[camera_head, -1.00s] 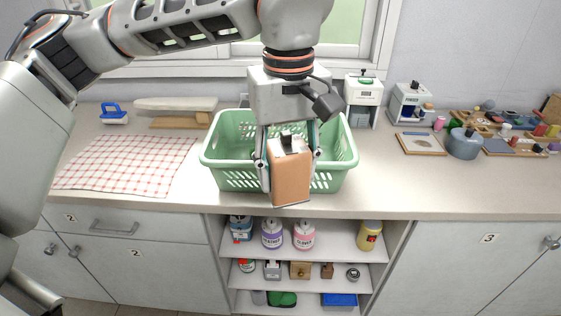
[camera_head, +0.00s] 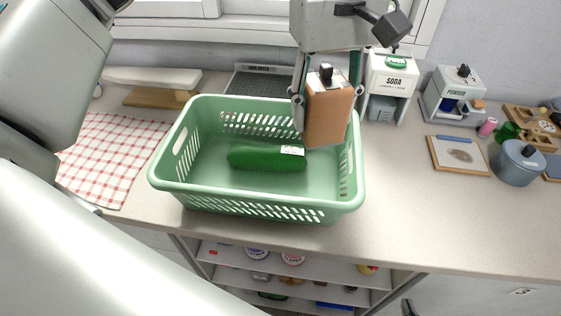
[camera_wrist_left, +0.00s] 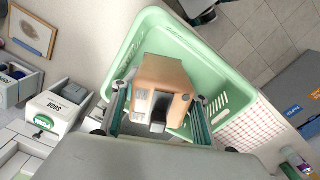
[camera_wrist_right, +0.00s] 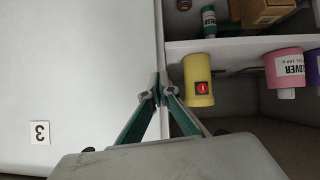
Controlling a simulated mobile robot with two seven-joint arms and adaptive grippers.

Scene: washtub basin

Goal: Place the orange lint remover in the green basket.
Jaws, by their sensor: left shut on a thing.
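A dark green object with a white label (camera_head: 265,158) lies inside the basket. My right gripper (camera_wrist_right: 161,92) is shut and empty in the right wrist view, in front of the cabinet shelves.
A soda dispenser (camera_head: 388,85), a powder dispenser (camera_head: 452,95), a framed board (camera_head: 458,155) and a blue-grey pot (camera_head: 517,165) stand right of the basket. A checked cloth (camera_head: 105,160) lies left. A yellow container (camera_wrist_right: 198,80) is on the shelf.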

